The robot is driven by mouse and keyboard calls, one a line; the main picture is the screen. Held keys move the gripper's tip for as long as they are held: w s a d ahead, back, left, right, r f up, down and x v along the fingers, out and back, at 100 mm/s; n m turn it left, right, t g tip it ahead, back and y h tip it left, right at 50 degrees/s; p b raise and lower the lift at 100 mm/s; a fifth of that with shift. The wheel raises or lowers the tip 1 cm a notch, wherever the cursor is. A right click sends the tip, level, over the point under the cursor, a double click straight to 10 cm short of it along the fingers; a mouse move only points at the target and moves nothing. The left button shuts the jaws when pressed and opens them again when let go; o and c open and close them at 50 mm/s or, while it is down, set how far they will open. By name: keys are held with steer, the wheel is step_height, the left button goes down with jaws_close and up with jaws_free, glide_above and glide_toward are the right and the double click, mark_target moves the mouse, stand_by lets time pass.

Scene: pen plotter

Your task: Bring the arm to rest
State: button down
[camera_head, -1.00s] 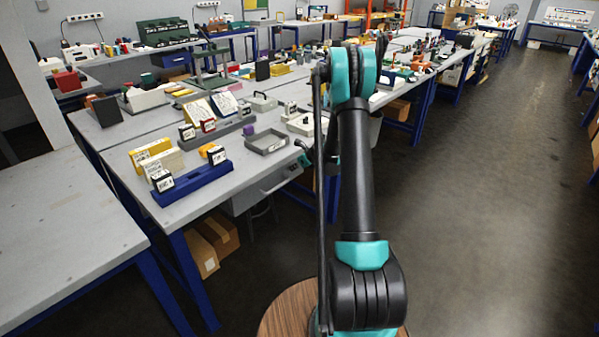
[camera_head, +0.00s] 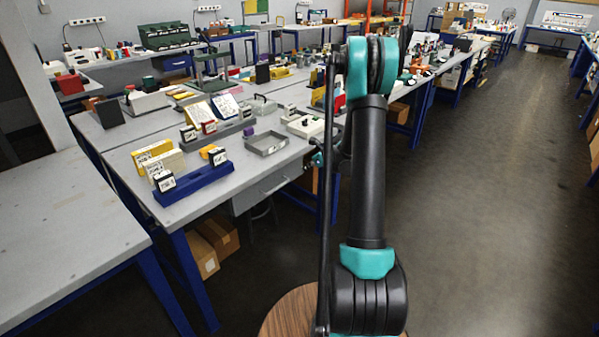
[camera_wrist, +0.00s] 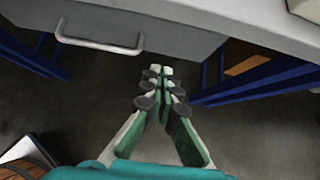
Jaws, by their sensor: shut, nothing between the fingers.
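My gripper (camera_wrist: 160,84) shows in the wrist view with its green and white fingers together at the tips, shut and empty. It points down past the front of a grey drawer with a light handle (camera_wrist: 100,40), with dark floor below. In the head view my black and teal arm stands folded in front of the bench, and my gripper is mostly hidden behind the arm, with a small teal part (camera_head: 317,158) showing beside the bench's front edge.
The near workbench (camera_head: 120,165) holds a blue rack (camera_head: 195,183), a grey tray (camera_head: 266,143) and several boxes. A bare grey table (camera_head: 60,225) stands at the left. Cardboard boxes (camera_head: 218,235) lie under the bench. The floor at the right (camera_head: 490,200) is clear.

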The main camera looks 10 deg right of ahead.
steer(key=s+a+r+n+g+h, duration=0.1)
steer(key=s+a+r+n, duration=0.15)
steer(key=s+n, duration=0.4)
steer(key=s+a+r+n+h, duration=0.1)
steer(key=s+r+n, duration=0.3)
steer(key=s, duration=0.5)
steer(key=s+a+r+n+g+h, duration=0.1)
steer(key=s+a+r+n, duration=0.15)
steer(key=s+n, duration=0.4)
steer(key=s+f+n+g+h, duration=0.1)
steer(key=s+f+n+h, duration=0.1)
steer(key=s+n, duration=0.9)
steer(key=s, duration=0.8)
steer(key=shift+s+d+n, duration=0.25)
steer(key=shift+s+n, duration=0.05)
steer(key=shift+s, duration=0.1)
